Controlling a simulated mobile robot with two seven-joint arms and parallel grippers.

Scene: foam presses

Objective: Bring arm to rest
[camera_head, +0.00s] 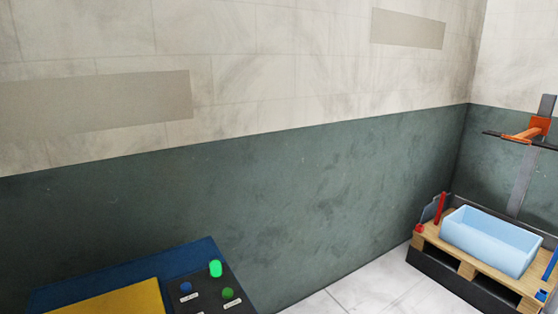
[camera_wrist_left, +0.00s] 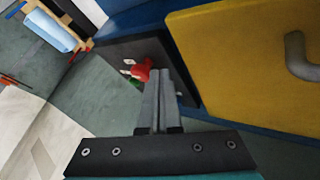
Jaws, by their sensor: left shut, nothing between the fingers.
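My left gripper (camera_wrist_left: 161,75) shows in the left wrist view with its two grey fingers together and nothing between them. Its tips appear in front of the black control panel (camera_wrist_left: 108,52), close to a red button (camera_wrist_left: 141,72); I cannot tell whether they touch it. A green button (camera_wrist_left: 133,83) is partly hidden beside the red one. The head view shows neither gripper. There the black panel (camera_head: 203,296) bears a lit green lamp (camera_head: 215,268), a blue button (camera_head: 185,287) and a green button (camera_head: 228,292).
A blue machine (camera_head: 130,274) has a yellow panel (camera_head: 112,299); its grey handle (camera_wrist_left: 300,57) shows in the wrist view. At right, a light-blue bin (camera_head: 486,247) stands on a wooden pallet (camera_head: 449,257), near an orange-and-black fixture (camera_head: 538,126). Floor (camera_head: 375,290) between them is clear.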

